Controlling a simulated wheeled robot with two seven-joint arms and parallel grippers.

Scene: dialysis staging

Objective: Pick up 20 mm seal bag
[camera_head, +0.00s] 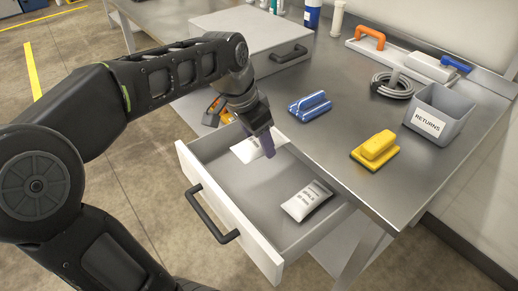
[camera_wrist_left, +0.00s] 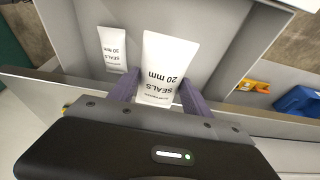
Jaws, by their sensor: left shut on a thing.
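The 20 mm seal bag (camera_wrist_left: 170,62) is a white pouch with dark print. It sits between the two purple fingers of my left gripper (camera_wrist_left: 157,98), which are shut on it. In the head view the bag (camera_head: 246,149) is partly hidden behind my left gripper (camera_head: 266,146), at the far left of the open drawer (camera_head: 248,185). I cannot tell whether it clears the drawer floor. A second white pouch, the 30 mm seal bag (camera_wrist_left: 113,50), lies apart on the drawer floor; in the head view this bag (camera_head: 307,200) is toward the right. My right gripper is not in view.
The drawer's front wall and dark handle (camera_head: 211,215) face the aisle.

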